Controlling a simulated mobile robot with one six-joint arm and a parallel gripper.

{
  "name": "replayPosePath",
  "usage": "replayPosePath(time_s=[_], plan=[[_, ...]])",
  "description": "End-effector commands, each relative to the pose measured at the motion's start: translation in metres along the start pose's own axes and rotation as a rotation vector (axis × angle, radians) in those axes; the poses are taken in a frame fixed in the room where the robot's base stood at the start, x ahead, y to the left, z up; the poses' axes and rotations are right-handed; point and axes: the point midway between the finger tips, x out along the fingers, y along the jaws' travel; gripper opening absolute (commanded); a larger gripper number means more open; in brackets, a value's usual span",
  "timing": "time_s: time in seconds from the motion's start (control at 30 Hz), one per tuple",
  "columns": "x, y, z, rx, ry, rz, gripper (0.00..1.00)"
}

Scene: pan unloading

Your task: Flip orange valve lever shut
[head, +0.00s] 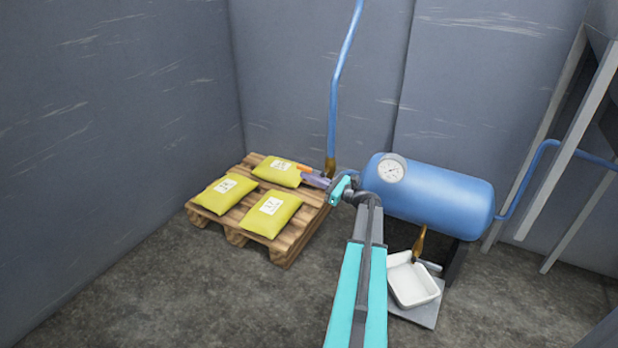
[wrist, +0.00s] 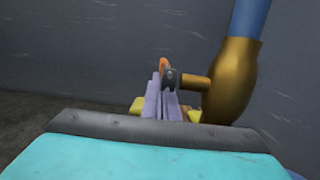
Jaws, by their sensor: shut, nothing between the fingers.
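The orange valve lever (head: 304,169) shows in the head view as a short orange bar left of the brass valve body (head: 331,167), at the foot of the blue vertical pipe. In the wrist view the lever (wrist: 163,64) is a small orange piece seen nearly end-on, joined by a dark hub to the brass fitting (wrist: 232,85). My gripper (head: 313,180) is shut and empty, its lavender fingers (wrist: 160,98) pointing toward the lever. In the wrist view the fingertips are just below the orange piece and partly hide it. I cannot tell whether they touch.
A wooden pallet (head: 289,247) with yellow sacks (head: 271,214) stands to the left, close below my gripper. A blue tank (head: 440,196) with a gauge (head: 391,170) is at right. A white tray (head: 411,283) sits below it. Grey walls close the back and left.

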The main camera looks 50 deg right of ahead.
Motion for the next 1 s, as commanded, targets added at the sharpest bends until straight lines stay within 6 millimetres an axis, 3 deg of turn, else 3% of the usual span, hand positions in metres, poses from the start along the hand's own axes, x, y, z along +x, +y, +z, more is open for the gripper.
replayPosePath(time_s=[0.33, 0.7, 1.0], plan=[[-0.005, 0.0, -0.043, 0.005, 0.006, 0.002, 0.0], [-0.069, 0.0, -0.045, 0.003, 0.007, -0.001, 0.0], [-0.099, 0.001, -0.051, 0.003, 0.007, 0.001, 0.0]])
